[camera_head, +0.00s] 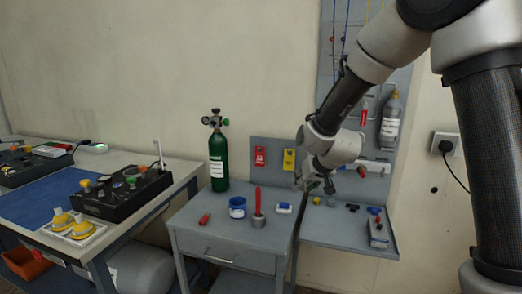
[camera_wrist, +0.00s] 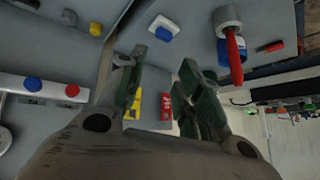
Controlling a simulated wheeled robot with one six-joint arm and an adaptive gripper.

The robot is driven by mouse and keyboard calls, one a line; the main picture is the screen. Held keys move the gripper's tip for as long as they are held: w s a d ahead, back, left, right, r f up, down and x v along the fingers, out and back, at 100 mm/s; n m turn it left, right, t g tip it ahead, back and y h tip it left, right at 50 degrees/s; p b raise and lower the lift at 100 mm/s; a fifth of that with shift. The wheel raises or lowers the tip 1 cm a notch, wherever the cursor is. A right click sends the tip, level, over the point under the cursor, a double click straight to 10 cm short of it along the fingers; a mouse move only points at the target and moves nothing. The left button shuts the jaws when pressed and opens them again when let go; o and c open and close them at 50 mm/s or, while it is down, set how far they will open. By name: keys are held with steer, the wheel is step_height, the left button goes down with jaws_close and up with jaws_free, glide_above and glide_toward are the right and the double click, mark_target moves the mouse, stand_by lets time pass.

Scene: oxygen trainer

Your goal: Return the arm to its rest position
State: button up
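My gripper (camera_head: 319,184) hangs at the end of my arm, in front of the grey panel and above the seam between the cabinet and the side shelf in the head view. In the wrist view, my gripper (camera_wrist: 160,85) shows two dark green fingers set apart, with nothing held between them. The arm is bent, reaching down and left from the upper right of the head view. The gripper looks clear of the surfaces below it.
The grey cabinet (camera_head: 225,240) carries a green cylinder (camera_head: 218,160), a blue jar (camera_head: 237,208), and a red-handled tool in a grey holder (camera_head: 258,218). A side shelf (camera_head: 335,232) holds small parts. A workbench (camera_head: 30,235) with black boxes stands left. A bottle (camera_head: 391,118) hangs on the panel.

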steer(key=s+d+r+g+h, duration=0.1)
steer(key=s+d+r, duration=0.3)
steer(key=s+d, duration=0.3)
steer(key=s+d+r+g+h, duration=0.1)
steer(key=s+d+r, duration=0.4)
steer(key=s, duration=1)
steer(key=s+d+r+m+g+h, duration=0.1)
steer(key=s+d+r, duration=0.4)
steer(key=s+d, duration=0.5)
steer(key=shift+s, duration=1.1)
